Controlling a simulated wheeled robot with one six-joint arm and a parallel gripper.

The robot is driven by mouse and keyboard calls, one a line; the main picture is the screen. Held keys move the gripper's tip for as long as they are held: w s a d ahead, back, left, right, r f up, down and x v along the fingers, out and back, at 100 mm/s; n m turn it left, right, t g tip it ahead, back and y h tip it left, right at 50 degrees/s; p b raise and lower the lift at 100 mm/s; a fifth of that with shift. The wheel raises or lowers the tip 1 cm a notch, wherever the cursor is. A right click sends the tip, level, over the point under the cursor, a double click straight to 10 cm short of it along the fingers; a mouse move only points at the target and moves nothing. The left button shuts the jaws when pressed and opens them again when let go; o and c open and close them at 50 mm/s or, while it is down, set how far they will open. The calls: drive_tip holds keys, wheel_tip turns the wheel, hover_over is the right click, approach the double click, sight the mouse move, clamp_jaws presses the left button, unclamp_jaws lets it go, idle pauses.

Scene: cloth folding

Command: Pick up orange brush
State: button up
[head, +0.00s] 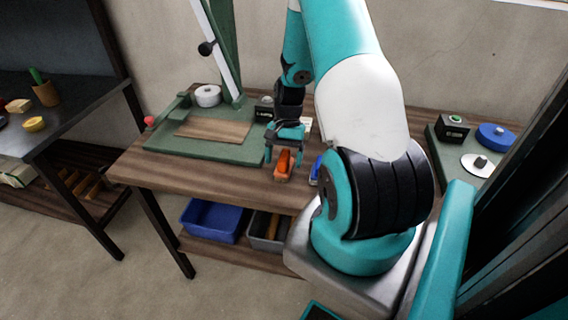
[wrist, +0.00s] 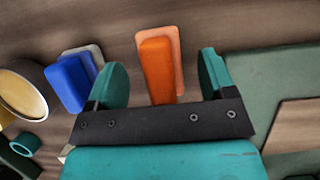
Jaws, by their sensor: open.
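The orange brush (head: 284,162) lies on the wooden table near its front edge, just under my gripper. In the wrist view the orange brush (wrist: 158,68) has a darker orange block on a paler orange base, and it stands between my two fingers, its near end hidden behind the gripper's black bar. My gripper (wrist: 162,75) is open, with teal fingers apart on either side of the brush and no visible contact. In the head view my gripper (head: 284,151) points down at the brush.
A blue brush (wrist: 72,80) lies just left of my gripper in the wrist view, with a round container (wrist: 24,90) beyond it. The green base (head: 240,152) with a wooden board (head: 213,130) is close by. Bare table (head: 220,181) lies in front.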

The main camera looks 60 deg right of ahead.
sight(284, 157)
drive_tip(key=shift+x, duration=1)
drive_tip(key=shift+c, duration=0.2)
drive_tip(key=c, duration=1)
wheel_tip(284, 157, up, 20)
